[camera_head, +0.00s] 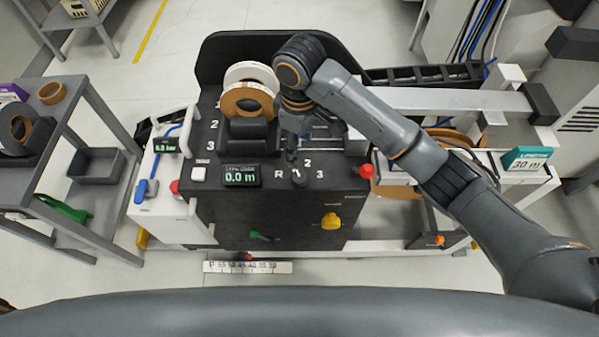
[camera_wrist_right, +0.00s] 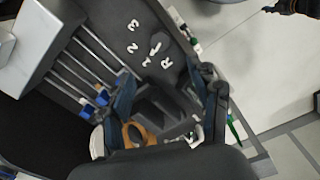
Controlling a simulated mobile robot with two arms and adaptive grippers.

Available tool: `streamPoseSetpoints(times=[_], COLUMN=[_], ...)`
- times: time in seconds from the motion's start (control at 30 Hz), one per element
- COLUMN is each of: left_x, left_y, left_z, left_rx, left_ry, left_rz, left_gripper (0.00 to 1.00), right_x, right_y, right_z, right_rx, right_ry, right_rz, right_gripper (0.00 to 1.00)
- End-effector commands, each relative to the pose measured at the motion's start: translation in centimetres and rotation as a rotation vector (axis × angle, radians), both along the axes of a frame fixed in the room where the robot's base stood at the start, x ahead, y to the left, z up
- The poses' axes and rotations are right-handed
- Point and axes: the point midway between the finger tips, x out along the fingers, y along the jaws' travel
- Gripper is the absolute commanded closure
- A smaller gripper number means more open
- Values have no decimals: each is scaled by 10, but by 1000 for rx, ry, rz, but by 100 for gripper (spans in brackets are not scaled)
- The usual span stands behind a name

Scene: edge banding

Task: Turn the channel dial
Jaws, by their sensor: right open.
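The channel dial (camera_head: 298,174) is a small dark knob on the black machine's top panel, with white marks R, 2 and 3 around it. My right gripper (camera_head: 291,151) points down just behind the dial and partly covers the marks. In the right wrist view the dial (camera_wrist_right: 158,46) lies beyond the fingertips, among white R, 2 and 3 marks. My right gripper's two fingers (camera_wrist_right: 168,88) are apart, with nothing between them, and they do not appear to touch the dial. My left gripper is not seen in the head view.
A green-lit display (camera_head: 241,175) reads 0.0 m left of the dial. A red button (camera_head: 366,171) and a yellow knob (camera_head: 331,221) are nearby. Tape rolls (camera_head: 247,99) stand behind. A trolley (camera_head: 78,130) is on the left.

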Motion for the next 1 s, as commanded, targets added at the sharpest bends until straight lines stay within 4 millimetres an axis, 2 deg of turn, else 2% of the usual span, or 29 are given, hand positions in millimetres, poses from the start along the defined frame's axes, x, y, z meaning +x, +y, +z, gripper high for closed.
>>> streamPoseSetpoints(times=[0.4,0.6,0.8,1.0], left_x=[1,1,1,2], left_y=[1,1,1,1], left_z=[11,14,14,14], left_rx=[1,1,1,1], left_ry=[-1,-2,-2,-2], left_rz=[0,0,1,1], left_gripper=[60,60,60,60], right_x=[-2,-1,-1,-1], right_y=[-1,0,0,0], right_z=[-82,-115,-129,-131], right_rx=[-2,0,1,2], right_ry=[4,2,0,-1], right_rz=[-3,-3,-1,-1], right_gripper=[38,38,38,38])
